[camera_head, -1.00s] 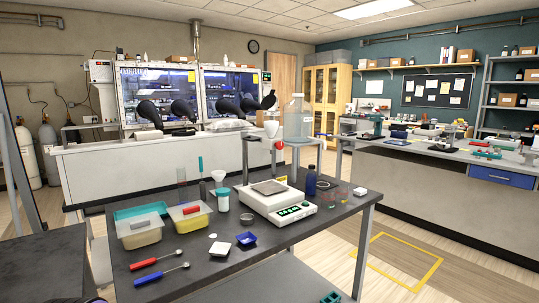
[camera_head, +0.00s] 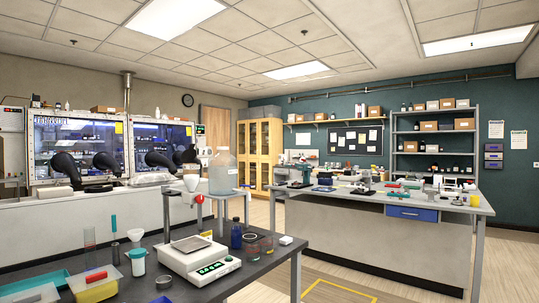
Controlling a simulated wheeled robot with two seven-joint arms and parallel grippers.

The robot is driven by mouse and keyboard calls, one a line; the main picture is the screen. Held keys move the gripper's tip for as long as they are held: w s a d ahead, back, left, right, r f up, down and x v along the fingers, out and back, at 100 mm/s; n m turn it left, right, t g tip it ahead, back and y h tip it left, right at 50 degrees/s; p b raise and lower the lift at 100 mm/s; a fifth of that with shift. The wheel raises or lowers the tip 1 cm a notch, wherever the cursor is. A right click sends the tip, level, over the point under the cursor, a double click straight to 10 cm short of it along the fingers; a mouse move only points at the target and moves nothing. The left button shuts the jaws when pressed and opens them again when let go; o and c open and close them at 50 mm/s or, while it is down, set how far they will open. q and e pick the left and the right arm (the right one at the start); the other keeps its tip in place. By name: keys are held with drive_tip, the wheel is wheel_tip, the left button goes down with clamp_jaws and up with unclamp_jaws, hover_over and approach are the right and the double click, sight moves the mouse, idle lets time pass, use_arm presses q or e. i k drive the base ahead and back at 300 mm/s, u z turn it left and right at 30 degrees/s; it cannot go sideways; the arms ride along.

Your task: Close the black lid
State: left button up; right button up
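I cannot make out a black lid for certain in this view. A small dark blue bottle (camera_head: 236,237) with a dark top stands upright on the near dark table, right of the white balance (camera_head: 199,258). Small dark items also stand on the far bench (camera_head: 440,205), too small to tell apart. Neither of my grippers is in view.
The near table (camera_head: 160,285) also holds a tub with yellow contents (camera_head: 95,290) and a large clear jug (camera_head: 222,174) stands behind it. A glove box (camera_head: 80,150) with black gloves stands at the left. Floor is open around the yellow floor marking (camera_head: 335,292).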

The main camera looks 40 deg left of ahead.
sight(188, 157)
drive_tip(key=z, duration=0.25)
drive_tip(key=i, duration=2.15)
drive_tip(key=u, duration=2.5)
